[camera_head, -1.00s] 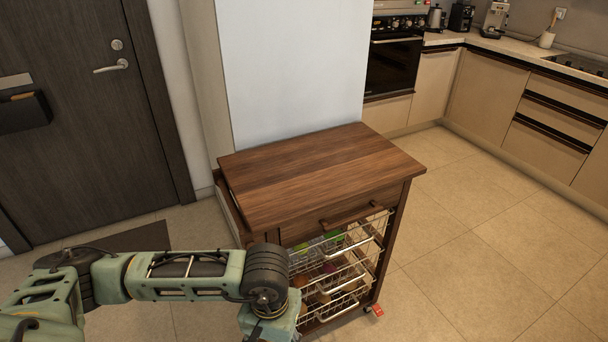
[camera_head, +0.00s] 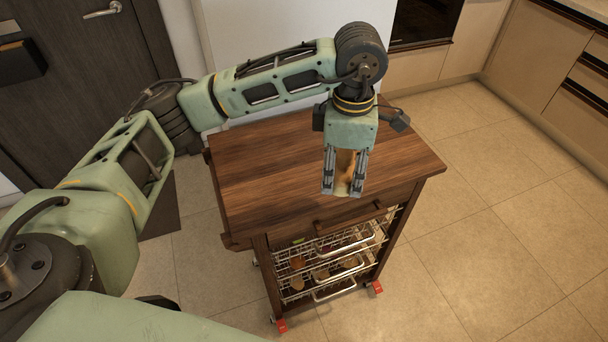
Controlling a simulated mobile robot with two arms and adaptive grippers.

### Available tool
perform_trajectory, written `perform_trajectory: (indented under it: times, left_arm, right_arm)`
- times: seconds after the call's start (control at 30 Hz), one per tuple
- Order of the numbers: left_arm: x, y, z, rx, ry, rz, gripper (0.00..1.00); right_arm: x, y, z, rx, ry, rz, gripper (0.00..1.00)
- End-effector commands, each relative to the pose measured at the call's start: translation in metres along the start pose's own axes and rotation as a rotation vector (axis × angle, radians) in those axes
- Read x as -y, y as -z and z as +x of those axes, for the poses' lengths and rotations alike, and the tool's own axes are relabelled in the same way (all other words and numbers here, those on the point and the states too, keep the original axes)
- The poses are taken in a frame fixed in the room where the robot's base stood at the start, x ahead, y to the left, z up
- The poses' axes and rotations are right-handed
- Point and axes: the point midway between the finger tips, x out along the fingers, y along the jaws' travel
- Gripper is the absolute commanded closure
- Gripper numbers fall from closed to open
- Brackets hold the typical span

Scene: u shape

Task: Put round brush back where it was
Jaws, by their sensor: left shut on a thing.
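My left gripper (camera_head: 345,180) points down over the front part of the wooden cart's top (camera_head: 270,170). It is shut on a tan, wooden-looking thing, the round brush (camera_head: 346,168), which shows between the fingers. Much of the brush is hidden by the gripper. I cannot tell whether its lower end touches the cart top. My right gripper is not in view.
The cart has a front drawer with a wooden handle (camera_head: 347,208) and wire baskets (camera_head: 325,262) holding several items below. A dark door (camera_head: 70,90) with a wall pocket (camera_head: 18,62) is at the left. Beige cabinets (camera_head: 540,60) stand at the back right. Tiled floor (camera_head: 480,240) is clear on the right.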

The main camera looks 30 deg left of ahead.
Motion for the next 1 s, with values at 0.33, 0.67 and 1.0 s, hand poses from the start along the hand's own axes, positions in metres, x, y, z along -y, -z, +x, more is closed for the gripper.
perform_trajectory:
  times: [0.33,0.67,1.0]
  left_arm:
    - [-0.040,0.062,0.040,-0.005,0.004,-0.013,0.71]
    - [-0.063,0.093,0.068,-0.001,0.001,-0.004,0.71]
    - [-0.064,0.094,0.106,-0.001,0.001,-0.003,0.71]
  right_arm:
    - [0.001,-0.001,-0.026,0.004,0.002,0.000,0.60]
    - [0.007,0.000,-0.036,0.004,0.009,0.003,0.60]
    - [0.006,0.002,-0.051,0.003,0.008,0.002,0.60]
